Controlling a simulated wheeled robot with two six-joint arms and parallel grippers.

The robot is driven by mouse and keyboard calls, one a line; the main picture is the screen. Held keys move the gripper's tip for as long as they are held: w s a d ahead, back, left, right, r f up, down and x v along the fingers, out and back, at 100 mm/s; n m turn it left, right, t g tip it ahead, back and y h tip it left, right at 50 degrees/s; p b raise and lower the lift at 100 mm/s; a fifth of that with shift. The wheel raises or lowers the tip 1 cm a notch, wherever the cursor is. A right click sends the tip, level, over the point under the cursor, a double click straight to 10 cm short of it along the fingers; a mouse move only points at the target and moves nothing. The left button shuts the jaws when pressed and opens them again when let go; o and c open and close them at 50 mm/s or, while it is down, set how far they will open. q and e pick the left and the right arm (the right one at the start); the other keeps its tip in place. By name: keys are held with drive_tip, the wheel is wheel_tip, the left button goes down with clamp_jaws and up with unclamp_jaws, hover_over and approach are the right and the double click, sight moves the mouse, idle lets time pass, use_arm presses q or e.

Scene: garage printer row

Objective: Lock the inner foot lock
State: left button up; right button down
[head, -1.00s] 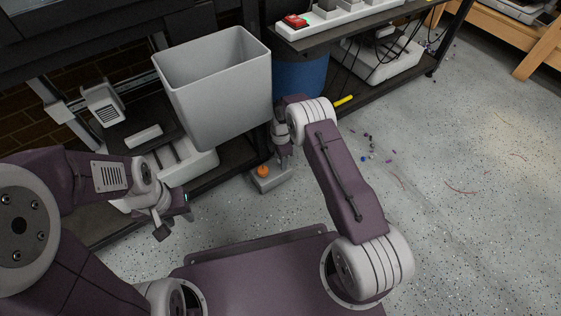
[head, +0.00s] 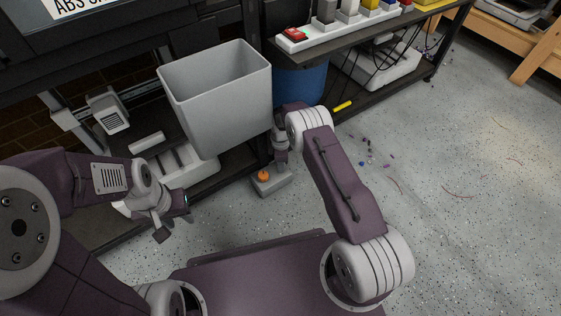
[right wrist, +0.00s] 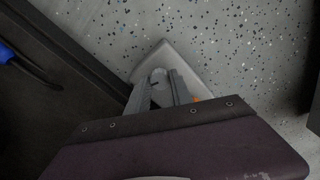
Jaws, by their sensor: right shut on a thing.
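The foot lock is a small grey block (head: 274,184) low at the rack's front, with an orange knob (head: 263,176) on top. In the right wrist view the grey block (right wrist: 188,62) lies beyond my fingers, and a bit of orange shows beside them. My right gripper (head: 281,160) reaches down to the back right of the block. It is shut on a rounded grey part (right wrist: 158,78) at the block; the fingers hide much of it. My left gripper (head: 174,222) hangs empty at the left, its fingers apart, away from the lock.
A large grey bin (head: 215,100) stands just behind the lock. A blue drum (head: 299,82) is under the shelf to the right. A power strip (head: 345,25) lies on the shelf. The speckled floor to the right is mostly clear, with small scraps.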

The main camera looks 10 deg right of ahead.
drive_tip(key=m+p, duration=0.1)
drive_tip(key=m, duration=0.2)
drive_tip(key=shift+r, duration=0.1)
drive_tip(key=m, duration=0.3)
drive_tip(key=shift+m+p, duration=0.3)
drive_tip(key=m, duration=0.3)
drive_tip(key=shift+m+p, duration=0.3)
drive_tip(key=shift+m, duration=1.8)
drive_tip(key=c, duration=1.1)
unclamp_jaws()
